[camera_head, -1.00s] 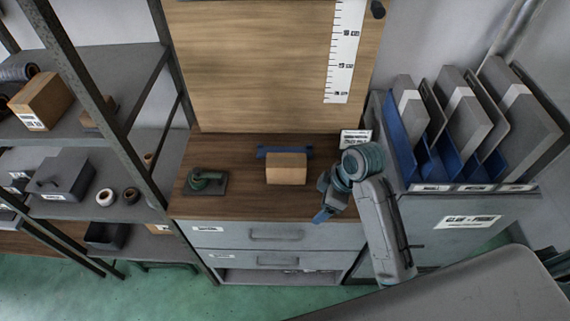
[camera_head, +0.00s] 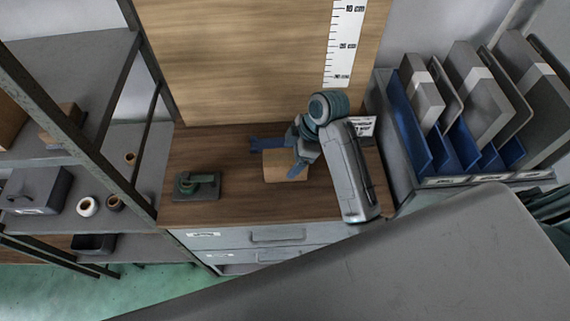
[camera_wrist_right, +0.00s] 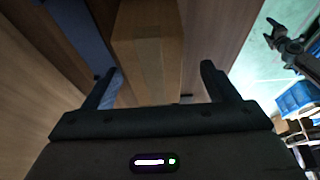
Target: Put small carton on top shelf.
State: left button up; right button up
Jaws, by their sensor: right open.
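The small brown carton (camera_head: 276,170) lies on the wooden worktop, partly hidden by my right gripper (camera_head: 294,170) in the head view. In the right wrist view the carton (camera_wrist_right: 150,45) is ahead of and between the open fingers of the right gripper (camera_wrist_right: 158,82); I cannot tell whether they touch it. A dark two-pronged gripper (camera_wrist_right: 276,32), apparently my left one, shows small in the right wrist view. The shelving rack is at left in the head view, with its upper shelf (camera_head: 85,80) partly in frame.
A green-handled tool (camera_head: 198,185) sits on the worktop left of the carton. A blue object (camera_head: 262,144) lies just behind the carton. A wooden backboard (camera_head: 235,60) with a ruler stands behind. A blue file rack (camera_head: 405,120) is at right. The upper shelf has bare room.

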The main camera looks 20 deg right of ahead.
jog(key=shift+a+f, duration=0.15)
jog(key=shift+f, duration=0.05)
jog(key=shift+w+a+f+p, duration=0.1)
jog(key=shift+w+f+p, duration=0.1)
jog(key=shift+f+p, duration=0.15)
jog(key=p+x, duration=0.1)
jog(key=x, duration=0.1)
jog(key=p+x, duration=0.1)
jog(key=x, duration=0.1)
jog(key=shift+w+a, duration=0.1)
jog(key=shift+w, duration=0.15)
jog(key=shift+a+f, duration=0.1)
jog(key=shift+f, duration=0.15)
pick_arm(q)
jog(key=r, duration=0.1)
jog(key=w+r, duration=0.1)
jog(key=r, duration=0.1)
jog(key=shift+w+r, duration=0.15)
jog(key=shift+w, duration=0.2)
pick_arm(e)
jog(key=shift+f, duration=0.2)
jog(key=c, duration=1.2)
pick_arm(q)
jog(key=shift+w, duration=0.15)
